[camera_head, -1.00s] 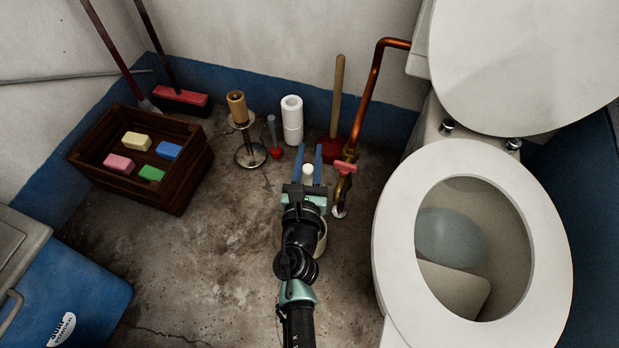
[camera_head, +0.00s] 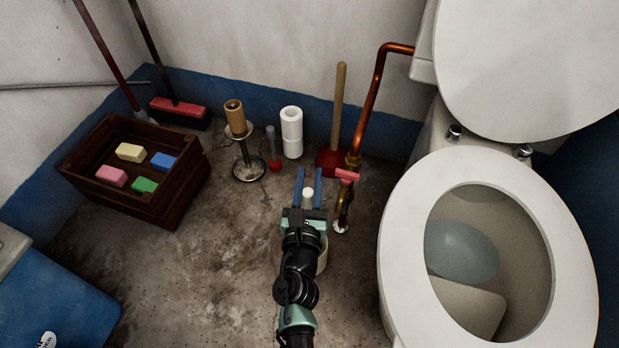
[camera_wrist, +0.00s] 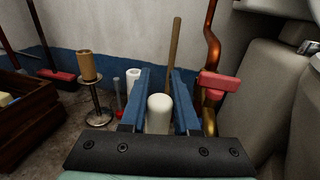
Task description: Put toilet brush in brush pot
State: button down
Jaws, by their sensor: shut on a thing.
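My gripper (camera_head: 309,187) points away from me over the floor, its two blue fingers shut on the white rounded handle of the toilet brush (camera_head: 308,196). The handle also shows between the fingers in the wrist view (camera_wrist: 160,113). The brush's lower part is hidden by my gripper and wrist. A cream, round-walled thing that looks like the brush pot (camera_head: 323,254) stands on the floor, partly covered by my wrist. I cannot tell whether the brush is inside it or apart from it.
The toilet (camera_head: 400,225) stands close on the right. A copper pipe with a red-handled valve (camera_head: 347,176) is just right of my fingers. A wooden crate (camera_head: 170,209) stands left. Floor between is clear.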

jog(key=c, duration=0.7)
grip_release()
jog(key=shift+f, duration=0.1)
jog(key=shift+o, duration=0.2)
jog(key=s+a+p, duration=0.1)
jog(key=s+p, duration=0.5)
jog(key=s, duration=0.6)
jog(key=w+d+r+m+t+h, duration=0.1)
jog(key=w+r+m+h, duration=0.15)
jog(key=r+m, duration=0.9)
jog(key=w+d+r+m+t+h, duration=0.1)
jog(key=w+r+m, duration=0.3)
jog(key=r+m, duration=0.75)
jog(key=w+d+r+m+t+h, duration=0.1)
jog(key=w+r+m, duration=0.4)
jog(key=r, duration=1.2)
jog(key=s+r+m+t+y, duration=0.2)
jog(key=s+r, duration=0.3)
jog(key=r, duration=0.3)
jog(key=s+a+r+m+t+y, duration=0.1)
jog(key=s+r+m+t+y, duration=0.1)
jog(key=s+r, duration=0.3)
jog(key=s+r+m+t+y, duration=0.2)
jog(key=s+r+m, duration=0.1)
jog(key=r, duration=0.8)
jog(key=shift+s+a+t+b, duration=0.3)
jog(key=shift+s+t, duration=0.1)
jog(key=shift+s, duration=0.5)
